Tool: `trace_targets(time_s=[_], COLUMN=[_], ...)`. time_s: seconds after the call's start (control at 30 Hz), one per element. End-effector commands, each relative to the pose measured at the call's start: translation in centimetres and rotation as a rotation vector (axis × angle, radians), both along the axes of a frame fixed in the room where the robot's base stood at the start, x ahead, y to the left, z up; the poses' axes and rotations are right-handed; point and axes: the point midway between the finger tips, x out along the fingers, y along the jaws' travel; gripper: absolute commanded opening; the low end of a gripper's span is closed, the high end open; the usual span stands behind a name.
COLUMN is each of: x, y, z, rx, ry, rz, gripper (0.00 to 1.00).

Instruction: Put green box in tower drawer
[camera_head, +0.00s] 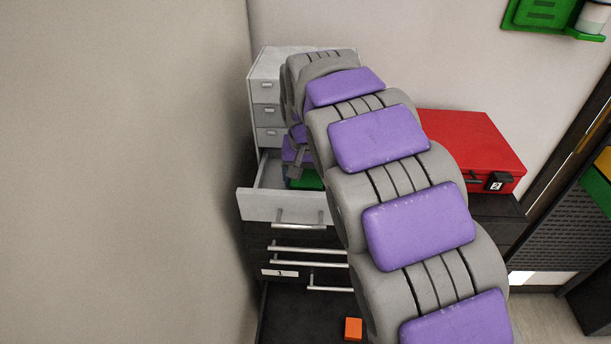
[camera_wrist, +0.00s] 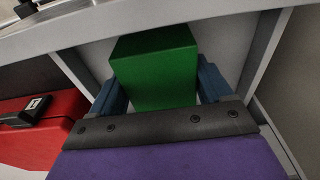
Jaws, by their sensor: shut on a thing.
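The tower (camera_head: 267,90) is a pale grey stack of drawers against the wall. One of its drawers (camera_head: 262,203) is pulled out, and its pale inside shows in the wrist view (camera_wrist: 92,57). The green box (camera_head: 307,181) is at the open drawer, partly hidden by my arm. In the wrist view the green box (camera_wrist: 155,68) sits between the blue fingers of my gripper (camera_wrist: 157,88), which is shut on it. The box is over or inside the drawer space; I cannot tell whether it touches the drawer floor.
A red case (camera_head: 465,142) with a black latch stands right of the tower, on a dark cabinet. Dark drawers with metal handles (camera_head: 305,249) are below the open drawer. An orange cube (camera_head: 353,328) lies on a dark surface at the bottom. A green shelf (camera_head: 540,14) hangs at upper right.

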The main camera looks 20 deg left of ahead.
Motion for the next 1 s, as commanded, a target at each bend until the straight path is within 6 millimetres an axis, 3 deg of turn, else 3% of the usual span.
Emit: trace_targets(time_s=[0.07,0.1,0.3,0.67,1.0], x=[0.0,0.0,0.0,0.0,-0.5], y=[0.4,0.5,0.5,-0.1,0.4], z=[-0.4,-0.4,-0.4,0.7,6.2], rx=[-0.002,-0.003,-0.003,0.003,0.000], ry=[0.000,0.000,0.000,-0.002,-0.005], rz=[0.001,0.002,0.002,0.001,0.003], gripper=[0.39,0.81,1.00,1.00,1.00])
